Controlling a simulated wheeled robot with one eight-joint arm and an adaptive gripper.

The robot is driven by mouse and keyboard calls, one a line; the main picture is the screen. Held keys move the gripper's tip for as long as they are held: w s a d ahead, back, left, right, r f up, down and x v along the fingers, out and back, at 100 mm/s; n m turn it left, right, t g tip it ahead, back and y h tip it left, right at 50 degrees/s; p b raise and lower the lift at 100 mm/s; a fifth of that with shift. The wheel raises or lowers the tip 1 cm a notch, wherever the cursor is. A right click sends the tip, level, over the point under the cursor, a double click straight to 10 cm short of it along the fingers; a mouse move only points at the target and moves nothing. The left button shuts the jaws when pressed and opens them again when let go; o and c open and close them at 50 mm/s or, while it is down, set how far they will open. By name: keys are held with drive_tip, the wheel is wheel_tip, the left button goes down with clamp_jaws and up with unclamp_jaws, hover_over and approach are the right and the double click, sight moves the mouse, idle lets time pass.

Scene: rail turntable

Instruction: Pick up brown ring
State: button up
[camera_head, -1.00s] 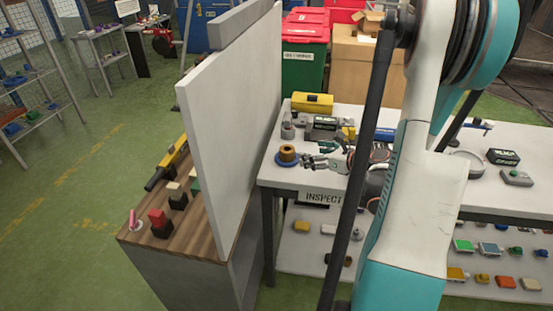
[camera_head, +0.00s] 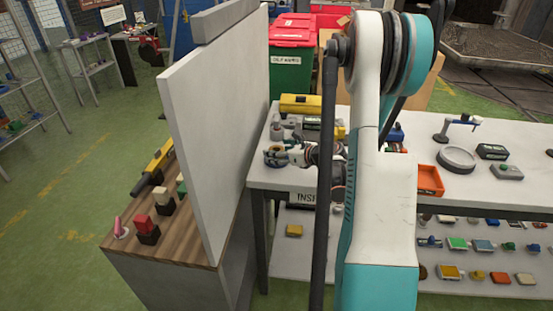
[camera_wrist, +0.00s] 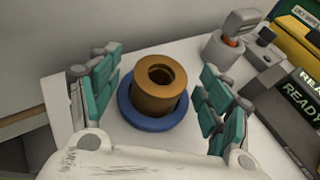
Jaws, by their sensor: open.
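The brown ring (camera_wrist: 160,92) is a thick upright cylinder with a hole in its top. It sits on a round blue base (camera_wrist: 134,114) on the white table (camera_wrist: 110,150). In the wrist view my gripper (camera_wrist: 160,100) is open, with one green-padded finger left of the ring and the other right of it, both apart from it. In the head view my gripper (camera_head: 282,154) is at the ring's place on the table's left end, and the fingers partly hide the ring there.
A tall pale panel (camera_head: 215,120) stands close on the left of the table. A grey device (camera_wrist: 225,45), a dark box marked READY (camera_wrist: 282,100) and a yellow case (camera_head: 308,103) are near the ring. An orange tray (camera_head: 428,180) lies farther right.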

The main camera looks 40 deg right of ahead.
drive_tip(key=shift+x, duration=0.85)
drive_tip(key=shift+s+r, duration=0.1)
drive_tip(key=c, duration=1.6)
drive_tip(key=shift+o, duration=0.2)
